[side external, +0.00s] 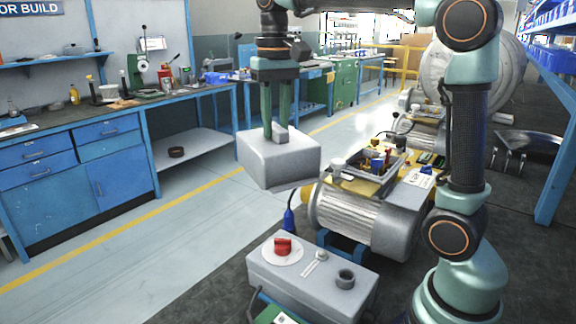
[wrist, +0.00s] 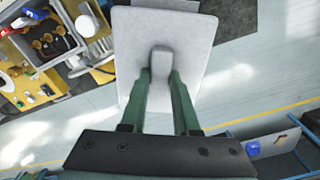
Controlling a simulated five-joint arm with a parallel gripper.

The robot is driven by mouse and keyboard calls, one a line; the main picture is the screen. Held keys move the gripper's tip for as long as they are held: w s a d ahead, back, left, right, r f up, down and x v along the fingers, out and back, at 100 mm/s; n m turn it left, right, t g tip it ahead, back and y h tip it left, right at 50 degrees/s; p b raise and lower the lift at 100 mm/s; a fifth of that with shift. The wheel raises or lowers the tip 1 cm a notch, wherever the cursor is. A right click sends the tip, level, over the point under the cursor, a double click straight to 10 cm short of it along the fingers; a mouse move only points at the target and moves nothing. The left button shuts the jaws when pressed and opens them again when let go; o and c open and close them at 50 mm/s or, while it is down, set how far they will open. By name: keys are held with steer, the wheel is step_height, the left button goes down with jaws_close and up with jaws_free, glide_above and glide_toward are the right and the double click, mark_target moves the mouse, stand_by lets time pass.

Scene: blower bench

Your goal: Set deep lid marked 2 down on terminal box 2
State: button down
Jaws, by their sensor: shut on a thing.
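My gripper (side external: 277,130) is shut on the upright grip block of a deep grey lid (side external: 279,160). The lid hangs in the air, roughly level, left of and above the near motor (side external: 365,220). An open terminal box (side external: 377,172) with coloured parts inside sits on top of that motor. In the wrist view my gripper (wrist: 160,78) pinches the block at the middle of the pale lid (wrist: 186,29). The open box (wrist: 42,43) shows there at the upper left, apart from the lid. I cannot read a number on either.
A grey switch box (side external: 312,278) with a red knob stands in front of the motor. A second motor (side external: 418,118) stands behind. Blue benches (side external: 85,165) line the left, beyond a yellow floor line. The floor left of the lid is clear.

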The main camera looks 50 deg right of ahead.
steer(key=s+d+r+m, duration=0.3)
steer(key=s+d+m, duration=0.3)
steer(key=d, duration=0.4)
steer(key=s+d+r+m, duration=0.3)
steer(key=s+d+m, duration=0.3)
steer(key=d, duration=0.4)
steer(key=shift+d+r+m, duration=0.35)
steer(key=shift+d+m, duration=0.05)
step_height(320, 180, down, 8)
steer(key=shift+f, duration=1.05)
stand_by(0.9)
steer(key=c, duration=0.6)
jaws_free()
